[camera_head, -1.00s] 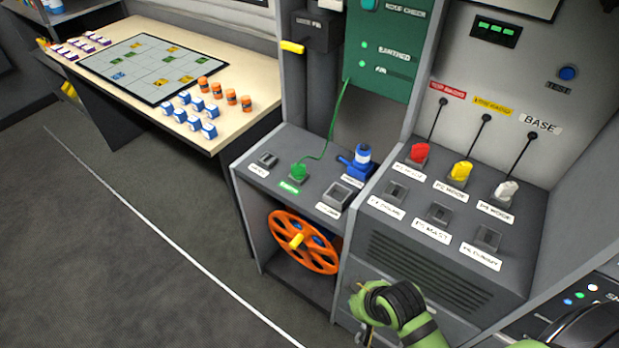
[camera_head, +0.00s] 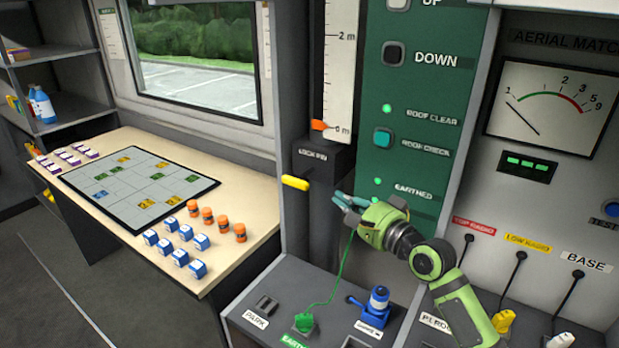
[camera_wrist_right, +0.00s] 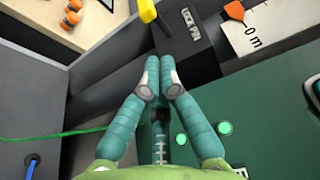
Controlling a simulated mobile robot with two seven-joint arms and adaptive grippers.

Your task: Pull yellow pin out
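The yellow pin (camera_head: 295,182) sticks out of the dark block labelled LOCK PIN (camera_head: 322,157) on the grey column. In the right wrist view the pin (camera_wrist_right: 147,10) shows at the top edge, just ahead of my fingertips. My right gripper (camera_head: 341,201) is a little right of and below the pin, apart from it. In the right wrist view its teal fingers (camera_wrist_right: 160,68) are together, with nothing seen between them. My left gripper is not in view.
A green panel (camera_head: 420,120) with buttons and lights stands right behind my right gripper. A green cable (camera_head: 333,285) hangs below it to the console. A ruler with an orange pointer (camera_head: 319,125) is above the block. A table (camera_head: 150,140) with small pieces stands left.

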